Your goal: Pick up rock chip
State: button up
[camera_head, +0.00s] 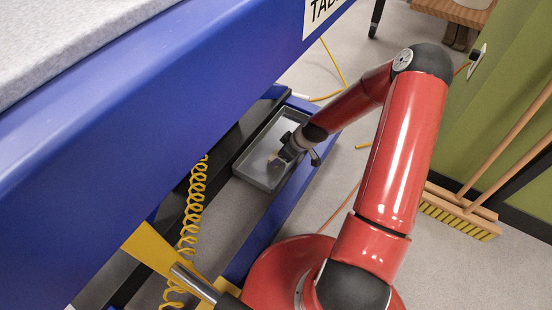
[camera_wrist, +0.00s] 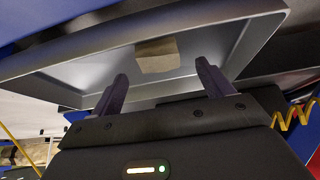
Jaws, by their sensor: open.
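The rock chip (camera_wrist: 158,56) is a small tan, blocky piece lying in a grey tray (camera_wrist: 225,38). In the wrist view it shows beyond and between my two fingertips, with no finger visibly closed on it. My gripper (camera_wrist: 162,72) is open, its dark fingers spread to either side of the chip's line. In the head view my gripper (camera_head: 280,160) reaches down into the tray (camera_head: 240,170) from the right. A small tan patch at its tip appears to be the chip (camera_head: 273,160), partly hidden by the gripper.
The tray sits on a low shelf under a blue table (camera_head: 150,110), whose edge overhangs to the left. A yellow coiled hose (camera_head: 190,215) hangs left of the tray. A broom (camera_head: 460,210) leans against the green wall at right.

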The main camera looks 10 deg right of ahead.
aim_at(277, 156)
jog(key=x, duration=0.4)
jog(key=shift+w, duration=0.1)
jog(key=c, duration=1.1)
jog(key=shift+c, duration=0.2)
